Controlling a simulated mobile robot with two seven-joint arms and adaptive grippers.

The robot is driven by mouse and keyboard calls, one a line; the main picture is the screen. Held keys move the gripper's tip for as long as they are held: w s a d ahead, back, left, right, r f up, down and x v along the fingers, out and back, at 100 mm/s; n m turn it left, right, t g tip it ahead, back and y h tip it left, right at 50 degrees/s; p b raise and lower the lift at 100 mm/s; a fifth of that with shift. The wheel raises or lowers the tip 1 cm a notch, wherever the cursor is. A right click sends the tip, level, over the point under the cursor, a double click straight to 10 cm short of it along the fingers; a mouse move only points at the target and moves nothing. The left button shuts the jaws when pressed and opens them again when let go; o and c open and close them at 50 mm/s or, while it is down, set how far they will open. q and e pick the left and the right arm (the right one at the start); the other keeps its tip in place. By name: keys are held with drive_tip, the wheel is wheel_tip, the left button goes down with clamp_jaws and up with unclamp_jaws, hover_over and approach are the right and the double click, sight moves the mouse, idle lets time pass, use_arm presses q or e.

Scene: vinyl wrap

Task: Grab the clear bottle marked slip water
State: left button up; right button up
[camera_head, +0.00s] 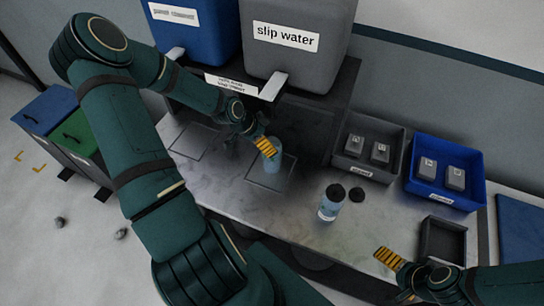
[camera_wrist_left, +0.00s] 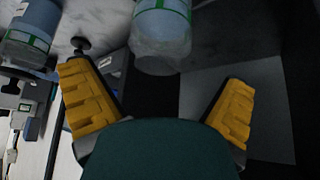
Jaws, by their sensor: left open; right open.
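A clear bluish bottle (camera_head: 273,162) stands on the marked pad below the grey dispenser labelled "slip water" (camera_head: 290,40). My left gripper (camera_head: 265,147) is open right beside this bottle and partly covers it. In the left wrist view the bottle (camera_wrist_left: 162,38) has a green band and shows ahead of the open jaws (camera_wrist_left: 160,105), with no finger closed on it. A second clear bottle with a blue label (camera_head: 331,203) stands further right; its lettering is too small to read. My right gripper (camera_head: 388,258) is open and empty at the lower right.
A blue dispenser (camera_head: 195,30) stands left of the grey one. A grey bin (camera_head: 340,165) and a blue bin (camera_head: 412,185) hold small grey blocks. A small dark tray (camera_head: 441,240) is near my right gripper.

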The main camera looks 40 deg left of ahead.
sight(275, 145)
use_arm(q)
drive_tip(key=shift+x, duration=2.7)
drive_tip(key=shift+d, duration=0.1)
drive_tip(key=c, duration=1.3)
